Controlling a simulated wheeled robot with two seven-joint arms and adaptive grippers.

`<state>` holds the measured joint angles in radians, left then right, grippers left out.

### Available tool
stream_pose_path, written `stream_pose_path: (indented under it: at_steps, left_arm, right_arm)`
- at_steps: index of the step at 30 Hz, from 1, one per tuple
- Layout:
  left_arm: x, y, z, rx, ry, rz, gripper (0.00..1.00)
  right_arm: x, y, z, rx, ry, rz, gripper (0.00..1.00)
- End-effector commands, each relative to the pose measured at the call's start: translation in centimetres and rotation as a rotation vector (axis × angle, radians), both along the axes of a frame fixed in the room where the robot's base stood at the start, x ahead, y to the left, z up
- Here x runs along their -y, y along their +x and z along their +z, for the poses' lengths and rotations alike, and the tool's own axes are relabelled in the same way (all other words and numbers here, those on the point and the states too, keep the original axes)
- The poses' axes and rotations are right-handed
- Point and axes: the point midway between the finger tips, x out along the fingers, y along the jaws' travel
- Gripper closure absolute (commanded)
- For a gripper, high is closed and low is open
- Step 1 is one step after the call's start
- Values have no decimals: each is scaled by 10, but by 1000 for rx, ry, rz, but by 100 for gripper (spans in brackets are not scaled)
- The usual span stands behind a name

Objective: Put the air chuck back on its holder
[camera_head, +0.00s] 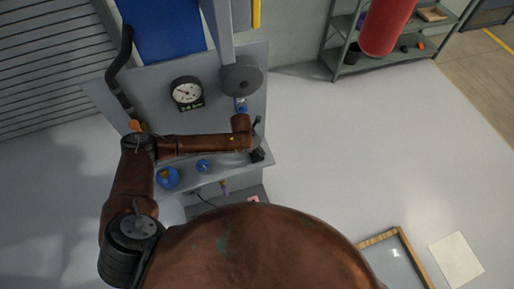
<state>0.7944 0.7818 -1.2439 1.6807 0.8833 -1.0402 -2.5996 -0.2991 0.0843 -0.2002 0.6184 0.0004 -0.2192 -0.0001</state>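My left arm comes in from the left and reaches across the front of a grey panel. Its gripper (258,145) is at the panel's right edge, above a narrow shelf. The gripper is small and partly hidden by my wrist, so its opening and anything in it cannot be made out. A small blue piece (241,104) shows just above my wrist, below a round grey disc (241,76); I cannot tell whether it is the air chuck or part of its holder. My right gripper is not in view.
The panel (218,112) carries a round black gauge (187,92) and a black curved hose (121,70) at its left. Blue round parts (167,177) sit on the shelf (218,177). A rack (345,65) and red cylinder (386,25) stand back right. The floor at right is mostly clear.

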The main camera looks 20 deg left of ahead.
Motion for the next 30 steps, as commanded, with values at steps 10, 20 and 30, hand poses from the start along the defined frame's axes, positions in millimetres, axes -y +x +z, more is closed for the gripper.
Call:
stream_pose_path:
  at_steps: [10, 20, 30]
  left_arm:
    - [-10, -12, 59, 5, 0, -1, 56]
    - [-18, -25, 107, 2, 0, -1, 56]
    - [-18, -27, 114, 2, -1, 1, 56]
  right_arm:
    - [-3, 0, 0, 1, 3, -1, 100]
    - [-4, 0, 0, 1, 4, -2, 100]
    - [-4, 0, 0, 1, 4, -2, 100]
